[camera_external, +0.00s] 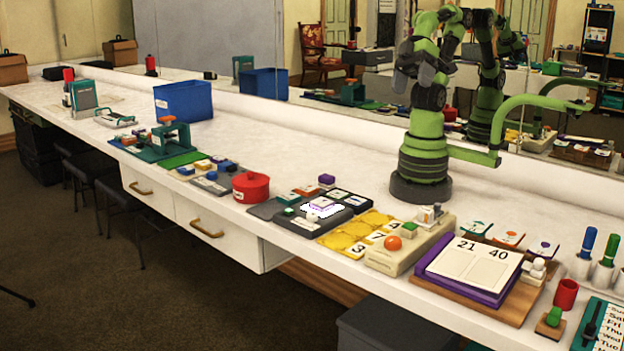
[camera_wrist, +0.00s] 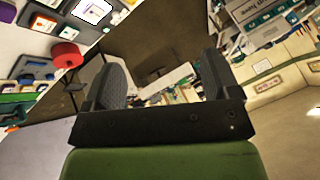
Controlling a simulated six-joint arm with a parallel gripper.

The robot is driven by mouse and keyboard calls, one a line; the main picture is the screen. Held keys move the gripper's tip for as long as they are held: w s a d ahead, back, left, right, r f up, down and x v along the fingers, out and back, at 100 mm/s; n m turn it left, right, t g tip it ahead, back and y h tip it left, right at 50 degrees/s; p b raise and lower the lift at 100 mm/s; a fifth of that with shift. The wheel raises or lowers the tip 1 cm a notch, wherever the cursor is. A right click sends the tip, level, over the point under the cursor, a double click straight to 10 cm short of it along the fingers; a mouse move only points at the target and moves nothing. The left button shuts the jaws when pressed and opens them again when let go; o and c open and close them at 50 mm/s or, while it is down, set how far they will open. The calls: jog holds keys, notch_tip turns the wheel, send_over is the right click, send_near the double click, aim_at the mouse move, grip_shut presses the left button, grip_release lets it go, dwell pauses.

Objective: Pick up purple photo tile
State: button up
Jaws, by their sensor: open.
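A small white tile with purple edges (camera_external: 321,204) lies on a brightly lit white patch of a dark tray on the counter. A small purple-topped block (camera_external: 327,179) sits just behind that tray. I cannot tell for sure which of the two is the purple photo tile. The lit patch with a purple-marked piece (camera_wrist: 93,9) also shows at the top left of the wrist view. My gripper (camera_wrist: 163,82) is open and empty, its two dark fingers wide apart. In the external view my gripper (camera_external: 413,74) is raised high above the counter, well away from both pieces.
A red lidded pot (camera_external: 251,186) stands left of the dark tray (camera_external: 296,222). A yellow tray (camera_external: 352,236) and a beige box with an orange knob (camera_external: 392,243) lie to its right. A blue bin (camera_external: 184,100) stands farther back.

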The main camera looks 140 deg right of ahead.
jog(key=shift+w, duration=0.1)
dwell(0.3)
jog(key=n+g+h, duration=0.2)
jog(key=n+g, duration=0.2)
jog(key=g, duration=0.3)
send_over(322, 202)
notch_tip(322, 202, down, 17)
jog(key=f, duration=0.6)
jog(key=shift+s+d, duration=0.25)
jog(key=shift+d, duration=0.1)
jog(key=f, duration=0.5)
jog(key=shift+w+a+f, duration=0.2)
jog(key=shift+a+f, duration=0.1)
jog(key=shift+f, duration=0.1)
